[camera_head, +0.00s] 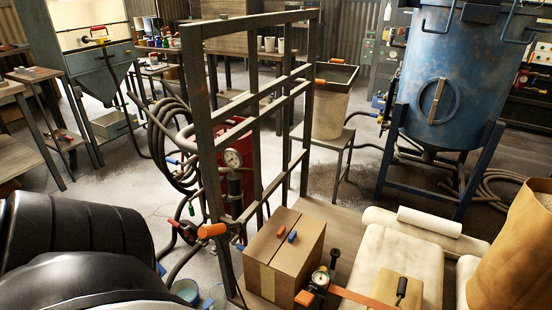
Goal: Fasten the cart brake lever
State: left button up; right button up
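The cart appears as a tall dark metal frame (203,110) with a load platform (345,212) behind and to the right of it. An orange-ended lever (212,230) sits low on the near side of the frame. Another orange handle (320,82) shows on the far upright. I cannot tell for certain which is the brake lever, or whether it is fastened. Large black rounded parts, likely of my own arm, fill the lower left. Neither gripper is in view.
A cardboard box (285,255), pale sacks (400,262) and a brown paper sack (515,250) load the platform. A gauge fitting (320,280) stands in front. Coiled hoses (165,150) hang beside the frame. A blue pot (445,75) stands behind right. Floor at left is partly clear.

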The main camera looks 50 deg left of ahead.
aim_at(213, 230)
jog(key=z, duration=1.2)
jog(key=k, duration=0.35)
jog(key=u, duration=2.95)
